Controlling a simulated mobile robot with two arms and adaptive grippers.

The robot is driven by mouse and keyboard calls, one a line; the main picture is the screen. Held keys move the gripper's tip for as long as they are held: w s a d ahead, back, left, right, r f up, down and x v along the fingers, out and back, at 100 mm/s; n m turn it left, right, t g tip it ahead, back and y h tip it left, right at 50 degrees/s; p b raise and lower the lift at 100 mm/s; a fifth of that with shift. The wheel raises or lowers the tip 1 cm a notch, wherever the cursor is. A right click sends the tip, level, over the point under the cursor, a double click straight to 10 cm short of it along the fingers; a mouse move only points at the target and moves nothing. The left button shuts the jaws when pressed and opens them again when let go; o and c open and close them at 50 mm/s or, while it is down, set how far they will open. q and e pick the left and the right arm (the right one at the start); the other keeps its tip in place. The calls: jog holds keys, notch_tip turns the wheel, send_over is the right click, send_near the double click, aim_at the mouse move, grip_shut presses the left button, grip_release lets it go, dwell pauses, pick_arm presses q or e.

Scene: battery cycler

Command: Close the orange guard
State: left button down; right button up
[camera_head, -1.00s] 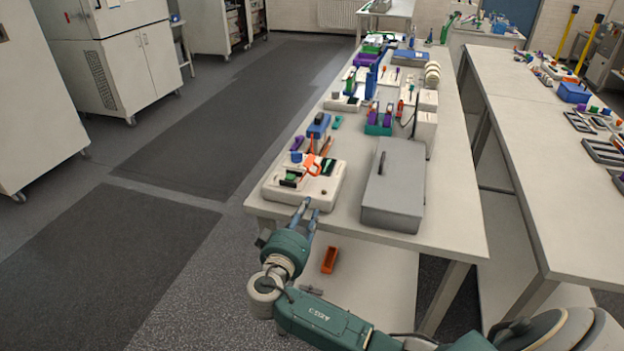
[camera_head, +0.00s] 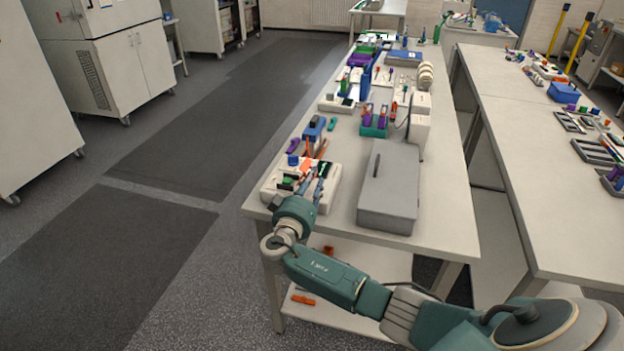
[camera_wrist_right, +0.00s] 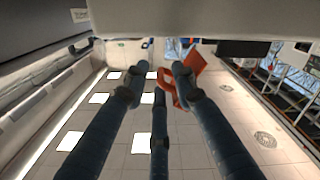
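The orange guard (camera_head: 307,165) sits on top of the white cycler box (camera_head: 328,199) at the near left end of the bench. It is small and partly hidden by my right gripper's fingers. My right gripper (camera_head: 319,181) reaches over the box's near edge, its fingers beside the guard. In the right wrist view the fingers (camera_wrist_right: 160,82) are spread apart. The orange guard (camera_wrist_right: 197,62) shows there as an angled piece behind the right finger. I cannot tell whether they touch. Nothing is seen gripped. My left gripper is out of view.
A grey lidded case (camera_head: 388,185) stands just right of the cycler box. A blue tool block (camera_head: 314,128) and other small items lie behind it. Orange pieces lie on the lower shelf (camera_head: 345,318). The floor left of the bench is clear.

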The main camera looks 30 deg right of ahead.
jog(key=shift+c, duration=0.5)
grip_shut()
